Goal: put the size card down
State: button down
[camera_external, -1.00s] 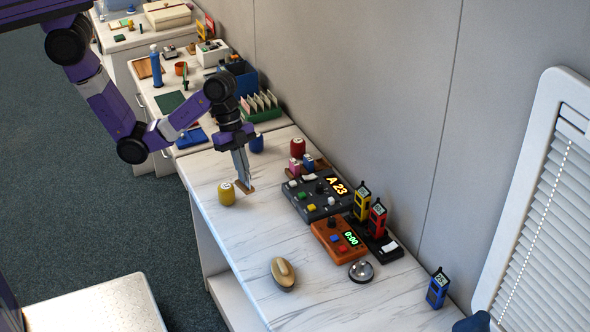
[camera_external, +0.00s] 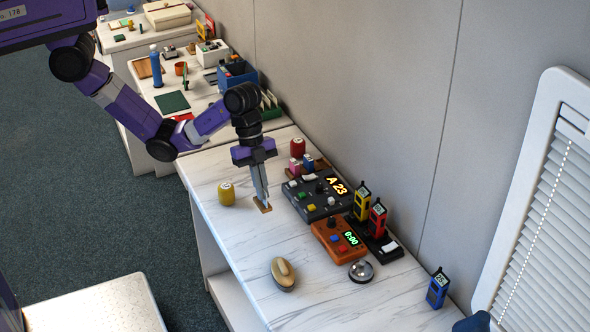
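The size card appears to be the small tan piece (camera_external: 263,206) at my fingertips, low over the marble-topped counter (camera_external: 228,235). My gripper (camera_external: 262,197) points down, with its pale fingers close together on the card. It is too small to tell whether the card touches the counter. Its face cannot be read. The yellow pot-like object (camera_external: 226,193) stands to the left of the card, apart from it.
A dark console (camera_external: 318,205) showing "A 23" stands right of my gripper. An orange timer box (camera_external: 333,243), a bell (camera_external: 361,271) and a brush (camera_external: 283,274) are nearer the front. Yellow and red handsets stand by the wall. The counter between card and brush is clear.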

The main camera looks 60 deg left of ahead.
jog(key=d+r+n+b, duration=0.15)
jog(key=d+b, duration=0.95)
jog(key=d, duration=1.1)
jog(key=f, duration=0.7)
jog(key=d+f+n+t, duration=0.1)
jog(key=f, duration=0.6)
jog(key=w+f+n, duration=0.1)
jog(key=f, duration=0.6)
jog(key=shift+d+f+n, duration=0.2)
jog(key=shift+f+n, duration=0.05)
jog(key=shift+f, duration=0.1)
jog(key=shift+f, duration=0.15)
jog(key=c, duration=1.7)
grip_release()
